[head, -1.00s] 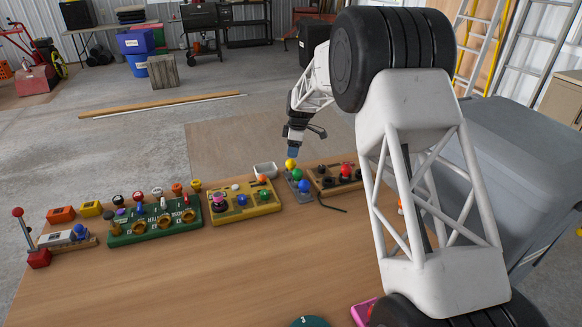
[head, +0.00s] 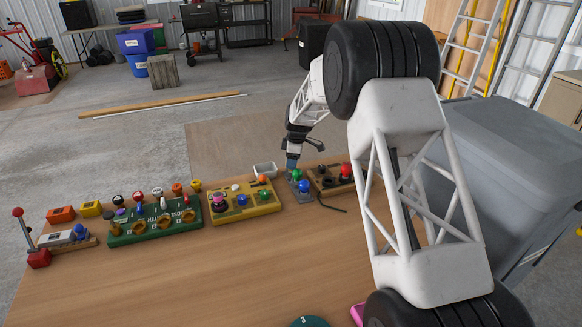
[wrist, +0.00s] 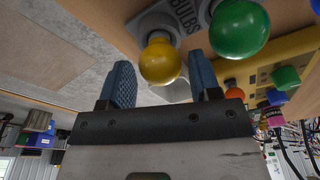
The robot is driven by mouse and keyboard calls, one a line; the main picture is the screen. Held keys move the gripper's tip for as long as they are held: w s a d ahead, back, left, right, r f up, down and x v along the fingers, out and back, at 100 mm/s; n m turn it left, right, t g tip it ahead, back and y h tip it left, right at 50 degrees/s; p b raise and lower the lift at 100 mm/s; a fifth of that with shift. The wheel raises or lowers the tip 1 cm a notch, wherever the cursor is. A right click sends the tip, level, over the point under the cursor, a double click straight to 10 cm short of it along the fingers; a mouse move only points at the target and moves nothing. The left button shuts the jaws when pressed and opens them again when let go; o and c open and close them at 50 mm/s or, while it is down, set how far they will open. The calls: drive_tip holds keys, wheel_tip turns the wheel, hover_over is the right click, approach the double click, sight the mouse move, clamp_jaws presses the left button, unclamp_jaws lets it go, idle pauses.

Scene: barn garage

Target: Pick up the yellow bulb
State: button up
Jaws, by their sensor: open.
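The yellow bulb (wrist: 160,63) sits in a grey holder (wrist: 155,22) marked "BULBS" in the wrist view. My gripper (wrist: 160,68) is open, with one blue finger on each side of the yellow bulb and visible gaps to it. The green bulb (wrist: 239,30) stands beside it in the same holder, close to the right finger. In the head view my gripper (head: 292,163) is down at the holder's far end and the yellow bulb is hidden. The green bulb (head: 296,174) and a blue bulb (head: 303,186) show just in front of it.
A yellow board (head: 243,206) with knobs and a green board (head: 153,228) stand to the left. A brown board with a red knob (head: 346,169) stands close on the right. A small grey tray (head: 264,170) is just left of the gripper. The front of the table (head: 210,285) is mostly clear.

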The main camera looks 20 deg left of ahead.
drive_tip(key=shift+a+f, duration=0.15)
drive_tip(key=shift+f, duration=0.75)
drive_tip(key=c, duration=0.7)
